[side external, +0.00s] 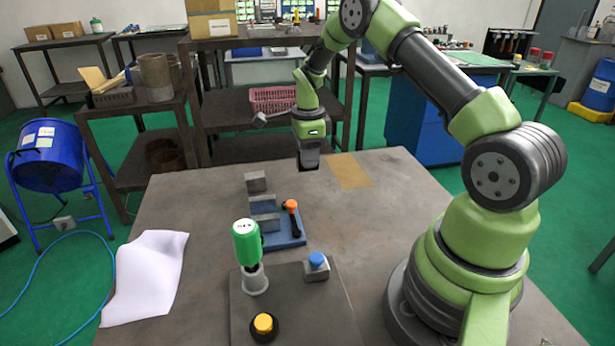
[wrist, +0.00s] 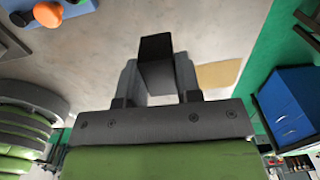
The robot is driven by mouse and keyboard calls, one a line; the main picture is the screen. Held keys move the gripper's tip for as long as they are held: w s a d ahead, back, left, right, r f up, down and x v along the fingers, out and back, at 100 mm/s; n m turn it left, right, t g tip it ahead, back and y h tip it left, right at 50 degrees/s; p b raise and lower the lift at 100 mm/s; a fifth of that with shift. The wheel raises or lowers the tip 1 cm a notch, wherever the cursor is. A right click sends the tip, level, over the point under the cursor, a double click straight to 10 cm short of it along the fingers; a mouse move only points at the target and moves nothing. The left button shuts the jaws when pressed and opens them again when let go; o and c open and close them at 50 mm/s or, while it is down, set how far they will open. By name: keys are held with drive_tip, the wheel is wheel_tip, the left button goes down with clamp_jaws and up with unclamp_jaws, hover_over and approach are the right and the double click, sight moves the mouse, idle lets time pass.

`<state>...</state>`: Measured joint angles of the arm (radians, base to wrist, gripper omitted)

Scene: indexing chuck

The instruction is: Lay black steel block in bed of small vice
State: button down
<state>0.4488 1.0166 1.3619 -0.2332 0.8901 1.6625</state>
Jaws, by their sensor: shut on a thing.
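The black steel block (wrist: 157,62) is between the two fingers of my gripper (wrist: 158,85) in the wrist view, with its end sticking out past them. In the side view my gripper (side external: 308,163) points down above the far part of the table, and the block there is mostly lost in the dark fingertips. The small vice (side external: 286,241) has a blue base, grey jaws and an orange-knobbed handle. It sits on the table, nearer the camera and left of my gripper. Its orange knob (wrist: 48,14) shows at the top left of the wrist view.
A grey block (side external: 256,181) stands just beyond the vice. White paper (side external: 146,277) lies at left. The table around my gripper is clear.

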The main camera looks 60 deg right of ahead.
sight(307, 188)
drive_tip(key=shift+f, duration=2.6)
drive_tip(key=shift+f, duration=0.15)
drive_tip(key=c, duration=0.8)
unclamp_jaws()
